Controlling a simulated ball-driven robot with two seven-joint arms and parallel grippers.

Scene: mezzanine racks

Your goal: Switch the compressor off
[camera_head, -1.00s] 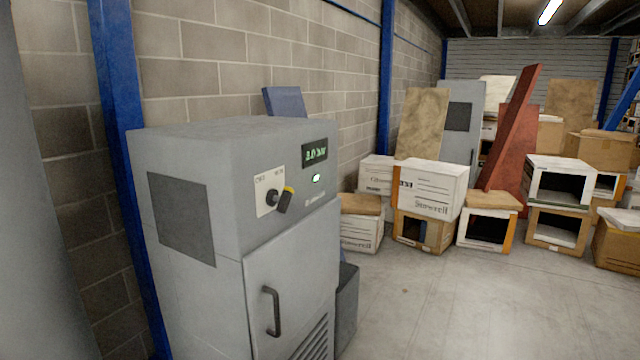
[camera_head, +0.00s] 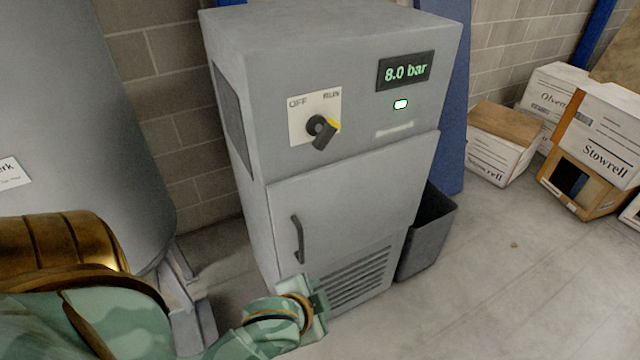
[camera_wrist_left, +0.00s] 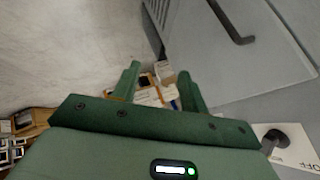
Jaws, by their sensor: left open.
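The compressor is a grey cabinet (camera_head: 340,200) with a door and a dark handle (camera_head: 298,238). Its black rotary switch (camera_head: 322,132) sits on a white plate (camera_head: 300,118) marked OFF at left and RUN at right. The yellow-marked end of the switch is on the RUN side. The display (camera_head: 405,71) reads 8.0 bar and a light (camera_head: 400,104) below it is lit. My left gripper (camera_head: 320,300) is low in front of the door, below the switch and apart from it. In the left wrist view its fingers (camera_wrist_left: 158,84) are open and empty; the switch (camera_wrist_left: 274,139) shows at right.
A large grey tank (camera_head: 80,120) stands to the left of the cabinet. A dark bin (camera_head: 428,235) stands at its right side, with a blue panel (camera_head: 455,120) behind. Storage boxes (camera_head: 500,150) are stacked at the right. The floor (camera_head: 500,290) at front right is clear.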

